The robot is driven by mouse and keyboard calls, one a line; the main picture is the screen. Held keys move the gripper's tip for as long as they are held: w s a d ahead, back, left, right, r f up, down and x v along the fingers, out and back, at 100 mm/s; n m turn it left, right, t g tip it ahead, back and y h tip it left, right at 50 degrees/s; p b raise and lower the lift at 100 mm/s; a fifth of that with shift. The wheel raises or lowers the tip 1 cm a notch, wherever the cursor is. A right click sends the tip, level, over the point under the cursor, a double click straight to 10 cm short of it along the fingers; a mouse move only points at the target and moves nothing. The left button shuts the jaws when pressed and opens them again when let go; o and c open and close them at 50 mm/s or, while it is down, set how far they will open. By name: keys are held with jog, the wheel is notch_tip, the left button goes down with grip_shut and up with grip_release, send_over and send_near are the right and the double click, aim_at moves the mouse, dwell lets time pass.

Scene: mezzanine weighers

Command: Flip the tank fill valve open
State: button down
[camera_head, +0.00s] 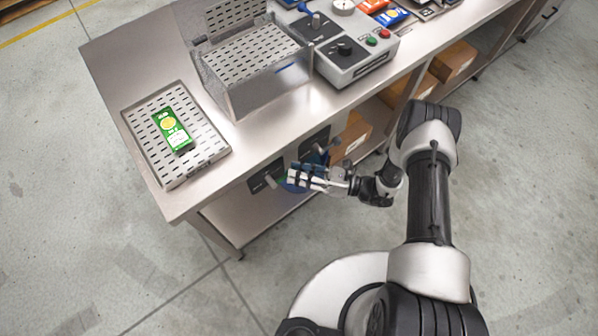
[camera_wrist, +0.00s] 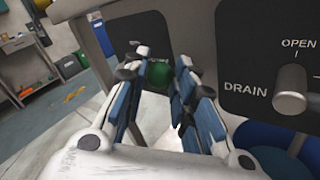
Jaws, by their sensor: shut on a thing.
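A second black panel marked DRAIN and OPEN (camera_wrist: 262,60) with a grey knob (camera_wrist: 291,90) is close on the right. Above, the bench carries a perforated tray (camera_head: 203,150) with a green packet (camera_head: 172,129) and a grey control box (camera_head: 352,58). Cardboard boxes (camera_head: 352,142) stand below.

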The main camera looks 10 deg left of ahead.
notch_tip(320, 180, up, 6)
jog(key=s+a+n+t+h+p, duration=0.1)
jog(key=n+h+p, duration=0.4)
jog(key=p, duration=0.6)
jog(key=shift+s+a+f+n+t, duration=0.2)
jog(key=shift+s+a+n+t, duration=0.1)
jog(key=shift+s+n+t, duration=0.15)
jog(key=c, duration=1.3)
grip_release()
jog(key=v, duration=1.2)
jog(key=shift+a+r, duration=0.15)
jog(key=shift+r, duration=0.1)
